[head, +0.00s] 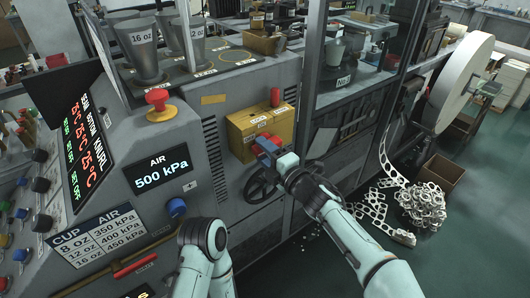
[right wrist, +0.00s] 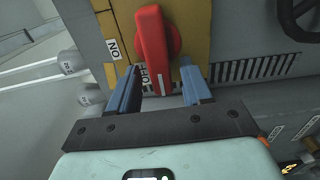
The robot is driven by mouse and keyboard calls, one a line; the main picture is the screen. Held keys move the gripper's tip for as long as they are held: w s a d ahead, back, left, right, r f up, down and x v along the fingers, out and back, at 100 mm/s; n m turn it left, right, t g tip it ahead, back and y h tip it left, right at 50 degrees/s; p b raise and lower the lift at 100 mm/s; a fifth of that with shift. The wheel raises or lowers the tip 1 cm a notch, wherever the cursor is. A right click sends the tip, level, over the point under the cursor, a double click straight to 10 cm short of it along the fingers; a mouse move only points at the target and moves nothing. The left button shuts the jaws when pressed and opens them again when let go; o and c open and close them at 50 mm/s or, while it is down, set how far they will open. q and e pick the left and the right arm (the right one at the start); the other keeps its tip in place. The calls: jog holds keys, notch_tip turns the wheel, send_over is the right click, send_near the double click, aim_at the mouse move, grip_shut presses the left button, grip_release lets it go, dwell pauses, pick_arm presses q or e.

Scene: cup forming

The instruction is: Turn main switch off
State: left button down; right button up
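The main switch is a red rotary handle (right wrist: 152,45) on a yellow panel (head: 250,128); its red also shows in the head view (head: 258,149), partly hidden by my gripper. In the right wrist view the handle stands upright in the picture, its white-marked end low beside the OFF label (right wrist: 145,77). The ON label (right wrist: 113,48) is to its left. My right gripper (right wrist: 160,66) is open, its blue fingers on either side of the handle's lower end with gaps showing. In the head view it is at the panel (head: 270,151).
A black handwheel (head: 262,186) sits just below the panel. A red emergency button (head: 158,98) and a 500 kPa air display (head: 161,172) are to the left.

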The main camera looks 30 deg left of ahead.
jog(key=shift+d, duration=0.1)
jog(key=b+v, duration=0.2)
jog(key=v, duration=1.1)
jog(key=shift+s+d, duration=0.1)
